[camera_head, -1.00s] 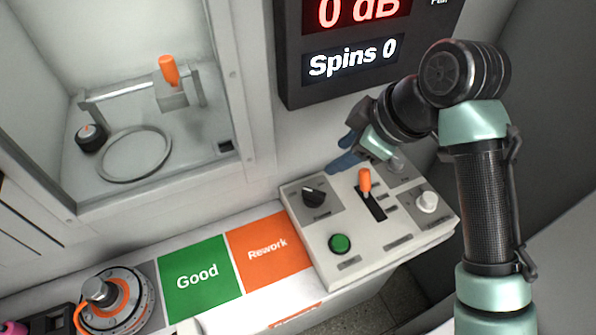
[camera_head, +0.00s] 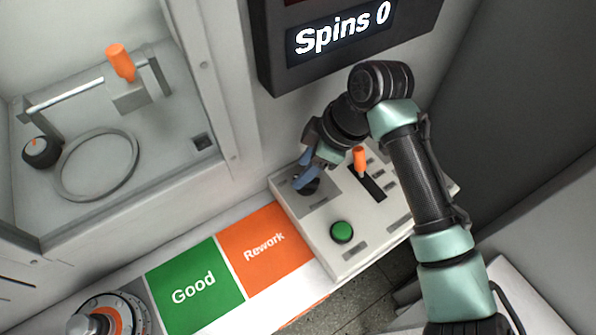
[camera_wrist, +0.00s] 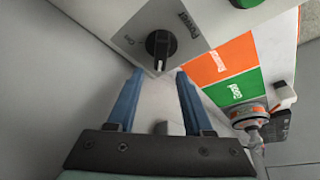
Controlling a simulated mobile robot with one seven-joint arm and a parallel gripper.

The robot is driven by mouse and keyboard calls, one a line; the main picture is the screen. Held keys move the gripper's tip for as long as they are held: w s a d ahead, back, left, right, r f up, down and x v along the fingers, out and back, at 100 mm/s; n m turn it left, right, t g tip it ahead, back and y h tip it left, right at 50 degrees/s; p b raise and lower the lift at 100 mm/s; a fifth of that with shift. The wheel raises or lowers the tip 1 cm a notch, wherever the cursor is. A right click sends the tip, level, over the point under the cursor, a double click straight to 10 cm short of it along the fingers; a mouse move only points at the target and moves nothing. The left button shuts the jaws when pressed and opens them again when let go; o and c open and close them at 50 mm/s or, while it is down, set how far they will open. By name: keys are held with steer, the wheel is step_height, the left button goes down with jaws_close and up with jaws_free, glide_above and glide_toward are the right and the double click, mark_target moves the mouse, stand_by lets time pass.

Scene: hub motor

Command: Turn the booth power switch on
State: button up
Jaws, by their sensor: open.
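The power switch is a black rotary knob (camera_wrist: 160,45) on a grey plate (camera_wrist: 181,22) marked "Power" and "On" in the wrist view. The knob has a white pointer line aimed towards the gripper side. In the head view the dark knob (camera_head: 311,185) sits at the upper left of the control panel (camera_head: 315,236), partly hidden by my fingers. My gripper (camera_wrist: 156,75) is open, its two blue fingers apart with the tips just short of the knob. It also shows over the knob in the head view (camera_head: 302,174). Nothing is between the fingers.
The panel also has an orange-handled lever (camera_head: 360,159) and a green button (camera_head: 341,232). Green "Good" (camera_head: 195,287) and orange "Rework" (camera_head: 264,247) areas lie to the left, with a hub motor (camera_head: 108,315) beyond. A "Spins 0" display (camera_head: 342,30) hangs above.

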steer(key=shift+x, duration=1.6)
steer(key=shift+c, duration=0.2)
jaws_close()
